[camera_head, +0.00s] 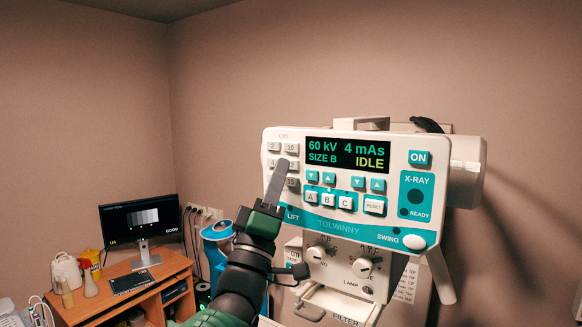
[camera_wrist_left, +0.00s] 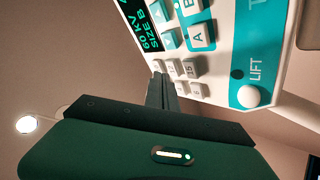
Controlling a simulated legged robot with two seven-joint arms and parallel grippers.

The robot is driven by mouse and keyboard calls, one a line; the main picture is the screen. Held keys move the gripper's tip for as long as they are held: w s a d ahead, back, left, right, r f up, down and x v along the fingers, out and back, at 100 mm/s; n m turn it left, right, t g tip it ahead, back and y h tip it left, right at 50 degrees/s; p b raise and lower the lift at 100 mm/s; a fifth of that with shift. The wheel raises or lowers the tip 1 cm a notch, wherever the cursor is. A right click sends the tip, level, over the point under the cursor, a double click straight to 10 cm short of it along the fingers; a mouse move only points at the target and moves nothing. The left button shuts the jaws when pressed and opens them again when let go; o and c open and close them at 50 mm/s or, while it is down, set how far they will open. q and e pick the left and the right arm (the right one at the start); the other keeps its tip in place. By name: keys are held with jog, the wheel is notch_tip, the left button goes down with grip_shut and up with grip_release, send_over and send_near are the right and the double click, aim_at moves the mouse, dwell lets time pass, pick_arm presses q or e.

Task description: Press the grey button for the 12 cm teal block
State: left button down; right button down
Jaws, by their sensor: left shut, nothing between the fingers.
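The control panel (camera_head: 470,205) fills the right middle of the head view, and its display reads 60 kV, 4 mAs, SIZE B, IDLE. Small grey buttons stand in two columns at its left edge, including one marked 10 (camera_head: 291,148). Below that, a button ending in 2 (camera_head: 293,165) is partly hidden by my left gripper (camera_head: 281,166). The left gripper is shut and empty, its fingertips over the grey buttons. In the left wrist view the fingers (camera_wrist_left: 158,90) reach up beside these buttons (camera_wrist_left: 188,68); contact cannot be told. The right gripper is out of view.
Teal and white buttons (camera_head: 329,200) sit right of the grey ones. Knobs (camera_head: 362,267) and a filter handle (camera_head: 325,303) are below the panel. A desk (camera_head: 95,308) with a monitor (camera_head: 140,220) stands at the left. A blue stand (camera_head: 217,232) is behind my arm.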

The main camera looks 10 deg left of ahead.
pick_arm(q)
jog(key=shift+w+d, duration=0.2)
jog(key=shift+w, duration=0.35)
dwell(0.6)
jog(key=shift+s+a+f+b, duration=0.15)
jog(key=shift+s+b, duration=0.25)
jog(key=shift+b, duration=0.45)
jog(key=shift+s+a, duration=0.1)
jog(key=shift+s, duration=0.1)
jog(key=shift+s+r, duration=0.15)
jog(key=shift+r, duration=0.05)
jog(key=s+b, duration=0.1)
jog(key=s+a+b, duration=0.1)
jog(key=s, duration=0.1)
jog(key=s+b, duration=0.1)
jog(key=b, duration=0.1)
jog(key=shift+s+a, duration=0.35)
jog(key=shift+a, duration=0.05)
